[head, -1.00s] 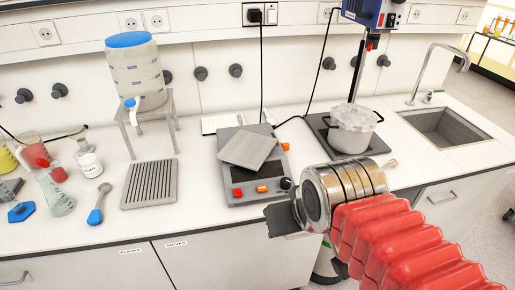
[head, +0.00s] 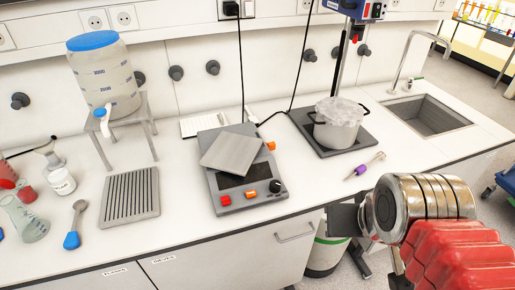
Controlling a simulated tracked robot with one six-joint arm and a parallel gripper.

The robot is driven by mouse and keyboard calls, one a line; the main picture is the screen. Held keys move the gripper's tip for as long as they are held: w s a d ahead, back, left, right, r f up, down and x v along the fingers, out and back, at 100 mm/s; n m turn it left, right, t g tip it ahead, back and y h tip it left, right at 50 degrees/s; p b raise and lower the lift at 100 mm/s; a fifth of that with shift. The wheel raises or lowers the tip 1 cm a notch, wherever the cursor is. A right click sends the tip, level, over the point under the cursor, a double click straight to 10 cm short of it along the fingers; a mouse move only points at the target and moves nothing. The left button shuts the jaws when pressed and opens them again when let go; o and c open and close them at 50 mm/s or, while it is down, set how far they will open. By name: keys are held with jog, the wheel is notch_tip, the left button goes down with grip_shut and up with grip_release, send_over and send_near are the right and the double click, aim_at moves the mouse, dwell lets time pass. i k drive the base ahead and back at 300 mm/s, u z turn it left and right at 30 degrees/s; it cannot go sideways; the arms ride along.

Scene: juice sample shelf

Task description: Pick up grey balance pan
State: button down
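The grey balance pan (head: 231,154) is a flat square plate lying askew on top of the balance (head: 238,193), towards its back. The balance is a dark grey box with orange and red buttons and a black knob on the bench. My gripper (head: 344,220) is at the lower right, in front of the bench edge, and well apart from the pan. Only a dark flat part of it shows beyond the round metal wrist. I cannot tell whether its fingers are apart.
A pot (head: 337,125) stands on a dark stand base (head: 305,117) right of the balance. A purple-handled tool (head: 362,168) lies in front of it. A ribbed grey tray (head: 130,196), a blue-ended scoop (head: 73,238) and a lidded container (head: 103,75) are left. Bare bench surrounds the balance front.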

aim_at(230, 152)
jog(key=z, duration=0.3)
jog(key=k, duration=1)
jog(key=u, duration=1.45)
jog(key=i, duration=1)
jog(key=u, duration=0.1)
